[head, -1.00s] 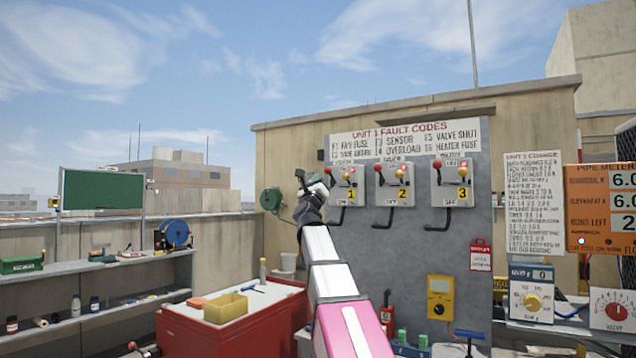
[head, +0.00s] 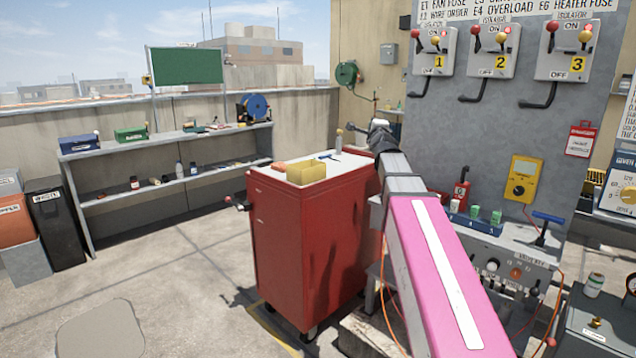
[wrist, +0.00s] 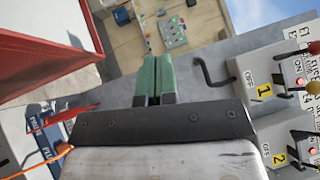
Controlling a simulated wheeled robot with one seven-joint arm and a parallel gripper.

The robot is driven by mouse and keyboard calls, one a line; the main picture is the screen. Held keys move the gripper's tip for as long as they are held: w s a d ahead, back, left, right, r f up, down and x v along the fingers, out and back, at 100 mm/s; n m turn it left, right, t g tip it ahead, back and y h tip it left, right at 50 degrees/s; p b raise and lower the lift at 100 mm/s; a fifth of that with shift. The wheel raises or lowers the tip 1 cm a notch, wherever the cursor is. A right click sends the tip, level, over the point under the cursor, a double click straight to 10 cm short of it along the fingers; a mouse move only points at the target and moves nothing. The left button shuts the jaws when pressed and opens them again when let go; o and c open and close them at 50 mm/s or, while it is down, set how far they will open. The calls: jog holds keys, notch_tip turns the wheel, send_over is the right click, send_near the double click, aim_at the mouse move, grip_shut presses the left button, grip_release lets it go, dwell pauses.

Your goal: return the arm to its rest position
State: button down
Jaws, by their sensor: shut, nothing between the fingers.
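My arm reaches forward in the head view, its pink and silver links running from the bottom right up to my gripper (head: 380,128). The gripper is small there and partly hidden behind my own arm, by the right rear side of the red tool cabinet. In the wrist view its two green fingers (wrist: 158,78) lie together, shut with nothing between them. The panel with isolator switches 1 (head: 434,52), 2 (head: 494,52) and 3 (head: 571,52) is to the right of the gripper. Their black handles point down.
The red cabinet (head: 305,240) carries a yellow bin (head: 306,172). A bench (head: 518,240) with a blue T-handle stands right of my arm. A yellow meter (head: 522,180) hangs on the panel. Shelves (head: 110,150) line the left wall. The floor at left front is clear.

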jog(key=s+a+f+n+g+y, duration=0.1)
jog(key=s+f+n+g, duration=0.25)
jog(key=f, duration=0.75)
jog(key=s+a+f+n+g, duration=0.1)
jog(key=s+f+n+g, duration=0.25)
jog(key=f, duration=0.75)
jog(key=s+a+f+n+g+y, duration=0.1)
jog(key=s+f+n+g, duration=0.25)
jog(key=f, duration=0.75)
jog(key=s+d+f+n+g+h, duration=0.2)
jog(key=s+f+n+g, duration=0.6)
jog(key=s+f, duration=1.3)
jog(key=shift+s+f+n+g, duration=0.15)
jog(key=shift+s+n+g, duration=0.2)
jog(key=shift+g, duration=0.5)
